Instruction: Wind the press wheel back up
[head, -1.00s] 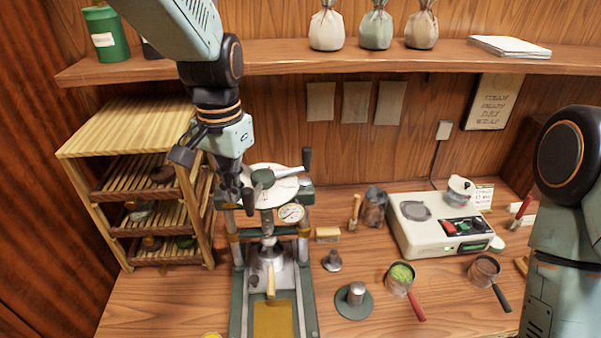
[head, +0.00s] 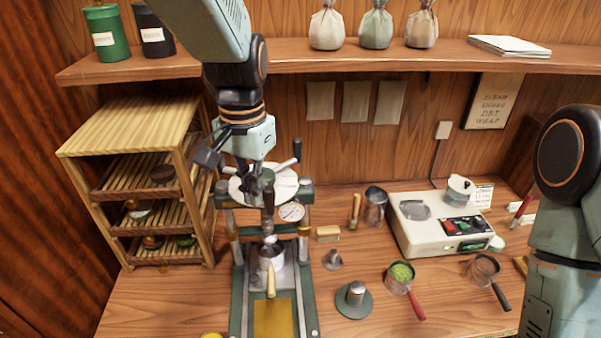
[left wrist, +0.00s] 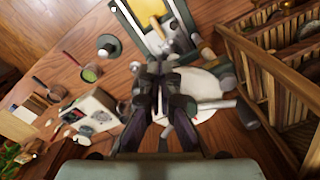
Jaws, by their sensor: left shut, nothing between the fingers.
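The press (head: 305,228) stands on the bench with a pale round wheel (head: 288,190) on top. A light crank bar crosses the wheel, with one dark upright handle (head: 297,150) at the far right. A second dark handle (head: 268,198) appears at the near side. My left gripper (head: 260,184) is shut and empty over the wheel's left part, beside the near handle; whether they touch I cannot tell. In the left wrist view its fingers (left wrist: 163,72) overlap the wheel (left wrist: 205,82). The gripper hides the wheel's hub. My right gripper is out of the picture.
A slatted wooden rack (head: 130,128) stands close on the left, and a shelf (head: 330,62) runs above the back. A gauge (head: 291,212) sits on the press front. A cream appliance (head: 440,222) and pans, one holding green stuff (head: 401,272), stand to the right.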

